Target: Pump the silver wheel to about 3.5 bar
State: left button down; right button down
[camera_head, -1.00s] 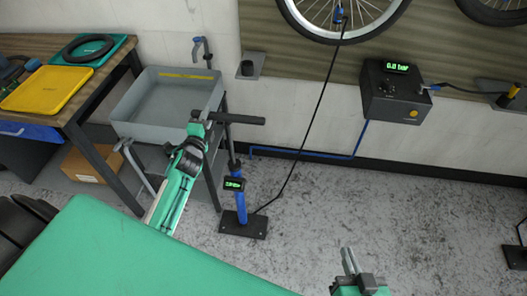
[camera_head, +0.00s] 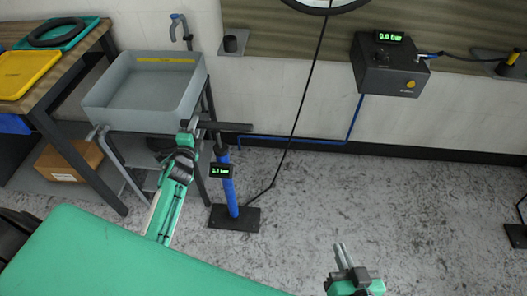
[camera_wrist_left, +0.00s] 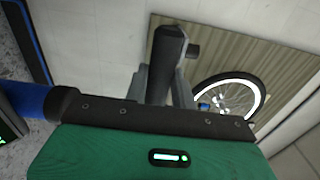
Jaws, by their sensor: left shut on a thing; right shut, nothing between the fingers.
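The floor pump has a blue barrel (camera_head: 229,194), a black foot (camera_head: 235,218) and a black T-handle (camera_head: 232,127). Its small green display (camera_head: 220,171) seems to read 2.1 or 3.1 bar; the first digit is blurred. My left gripper (camera_head: 190,126) is shut on the handle's left end, with the handle low, close above the barrel. The handle end (camera_wrist_left: 168,45) also shows between the fingers in the left wrist view. The silver wheel (camera_head: 325,6) is mostly cut off above; the left wrist view shows it (camera_wrist_left: 240,92) on the wall panel with a blue connector (camera_wrist_left: 203,107). My right gripper (camera_head: 343,256) is shut and empty.
A black hose (camera_head: 300,110) rises from the pump towards the wheel. A grey basin (camera_head: 150,100) on a stand is left of the pump. A workbench (camera_head: 65,80) stands far left. Floor (camera_head: 310,195) right of the pump is clear.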

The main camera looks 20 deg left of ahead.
pick_arm(q)
notch_tip(320, 180, down, 7)
jog(key=b, duration=0.5)
notch_tip(320, 180, up, 26)
jog(key=p, duration=2.4)
jog(key=shift+r, duration=0.25)
notch_tip(320, 180, down, 27)
jog(key=b, duration=2.2)
jog(key=shift+b, duration=0.35)
jog(key=c, duration=0.8)
grip_release()
jog(key=shift+r, duration=0.4)
